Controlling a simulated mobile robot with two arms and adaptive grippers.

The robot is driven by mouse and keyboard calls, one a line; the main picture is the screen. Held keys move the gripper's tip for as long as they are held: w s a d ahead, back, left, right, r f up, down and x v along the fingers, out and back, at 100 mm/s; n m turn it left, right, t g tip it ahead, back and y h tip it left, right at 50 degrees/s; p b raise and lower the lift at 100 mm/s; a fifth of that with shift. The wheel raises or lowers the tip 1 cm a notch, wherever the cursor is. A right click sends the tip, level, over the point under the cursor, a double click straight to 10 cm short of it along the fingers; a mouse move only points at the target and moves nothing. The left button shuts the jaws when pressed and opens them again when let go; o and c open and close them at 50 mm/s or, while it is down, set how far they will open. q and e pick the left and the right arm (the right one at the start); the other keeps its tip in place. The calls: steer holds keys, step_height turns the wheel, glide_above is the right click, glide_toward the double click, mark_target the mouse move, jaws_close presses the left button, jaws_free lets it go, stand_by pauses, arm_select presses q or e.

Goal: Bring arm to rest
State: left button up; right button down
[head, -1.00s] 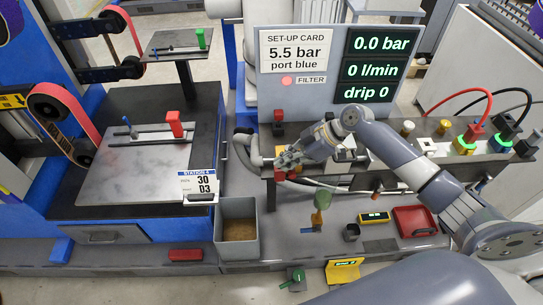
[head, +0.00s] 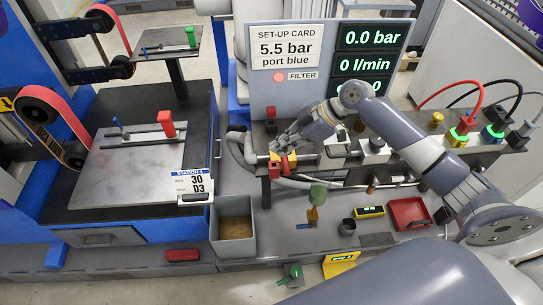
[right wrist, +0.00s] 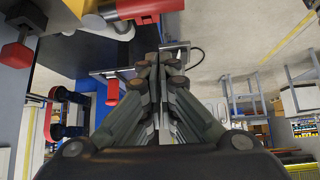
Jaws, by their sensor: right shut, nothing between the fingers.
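My right arm reaches in from the right in the head view. Its gripper (head: 276,147) is over the left part of the grey bench rack, just above a red-and-yellow fitting (head: 283,164). In the right wrist view the fingers (right wrist: 158,72) are together and empty. I cannot tell from the head view whether the fingertips touch the fitting. My left gripper is not in view.
The set-up panel (head: 288,88) stands behind the gripper; my arm covers part of its drip readout. Hoses and coloured ports (head: 458,138) line the rack's right. A grey bin (head: 233,238) and red tray (head: 409,212) are in front.

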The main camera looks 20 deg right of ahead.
steer(key=v, duration=0.2)
steer(key=shift+s+d+r, duration=0.1)
steer(key=shift+d+r, duration=0.1)
steer(key=shift+d, duration=0.15)
steer(key=shift+d+r, duration=0.15)
steer(key=shift+r, duration=0.25)
